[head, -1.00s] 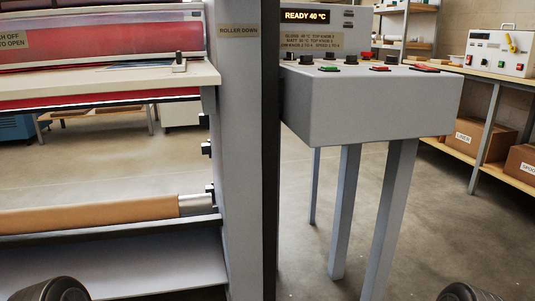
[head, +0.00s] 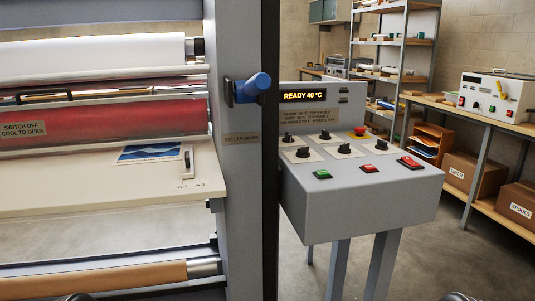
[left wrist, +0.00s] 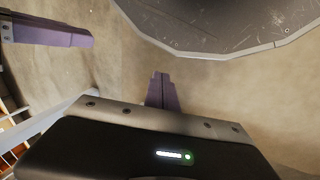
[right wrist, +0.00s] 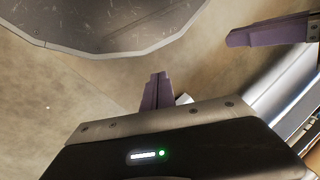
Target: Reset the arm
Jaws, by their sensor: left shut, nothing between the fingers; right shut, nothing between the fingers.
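My left gripper (left wrist: 160,82) shows in the left wrist view as a purple finger pair above its dark housing, shut and empty. My right gripper (right wrist: 157,82) shows in the right wrist view in the same way, shut and empty. Both wrist views face the bare concrete floor, with a grey rounded edge of what looks like my base at the top. Neither gripper shows in the head view; only dark bits of my arms show at its bottom edge. The roll laminator stands ahead, with a blue-handled lever (head: 252,87) on its grey side post (head: 233,180).
The control panel (head: 355,190) reads READY 40 °C and has knobs and green and red buttons. A printed sheet (head: 150,153) lies on the feed table (head: 80,198). A brown roll (head: 95,281) sits below. Shelving (head: 405,60) and boxes (head: 475,172) stand right.

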